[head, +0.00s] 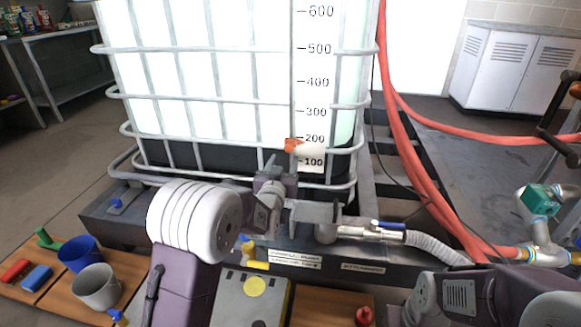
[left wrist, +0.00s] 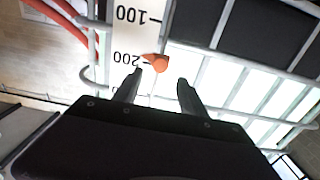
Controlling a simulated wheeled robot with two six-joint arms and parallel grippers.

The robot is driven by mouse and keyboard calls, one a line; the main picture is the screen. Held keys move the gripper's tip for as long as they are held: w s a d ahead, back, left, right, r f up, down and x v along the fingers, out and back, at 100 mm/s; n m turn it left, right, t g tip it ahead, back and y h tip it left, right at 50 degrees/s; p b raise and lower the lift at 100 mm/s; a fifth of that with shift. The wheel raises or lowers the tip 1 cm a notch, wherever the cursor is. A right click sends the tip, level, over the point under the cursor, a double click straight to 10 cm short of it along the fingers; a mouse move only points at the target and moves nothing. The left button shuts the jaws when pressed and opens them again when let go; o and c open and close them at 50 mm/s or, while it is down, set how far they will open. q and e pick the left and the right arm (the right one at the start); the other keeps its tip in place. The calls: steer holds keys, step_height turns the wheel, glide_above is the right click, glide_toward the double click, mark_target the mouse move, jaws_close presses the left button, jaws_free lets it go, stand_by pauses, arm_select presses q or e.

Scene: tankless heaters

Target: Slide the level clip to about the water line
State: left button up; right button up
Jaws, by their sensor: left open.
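The orange level clip (head: 292,145) sits on the white scale strip (head: 308,82) of the tank, close to the 200 mark. It also shows in the left wrist view (left wrist: 154,62), where the picture is upside down. The dark lower band in the tank (head: 215,158) has its top edge near the clip's height. My left gripper (head: 279,173) is just below and in front of the clip. In the left wrist view its fingers are open (left wrist: 159,82), with the clip showing beyond and between the tips; I see no contact. My right gripper is out of view.
Grey cage bars (head: 235,98) run across the tank front. A valve pipe (head: 365,232) sticks out below. Red hoses (head: 411,150) run down the right side. Blue (head: 80,254) and grey (head: 96,287) cups stand on the bench at lower left.

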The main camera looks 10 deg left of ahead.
mark_target(289, 148)
arm_select(q)
steer(key=w+p, duration=0.4)
steer(key=p, duration=0.1)
steer(key=w+r+p, duration=0.1)
steer(key=w+p, duration=0.1)
steer(key=p, duration=0.1)
steer(key=shift+w+a, duration=0.1)
steer(key=shift+w, duration=0.3)
steer(key=shift+w+f+b, duration=0.4)
steer(key=shift+w+f, duration=0.05)
steer(key=shift+w, duration=0.65)
steer(key=shift+c, duration=0.3)
jaws_close()
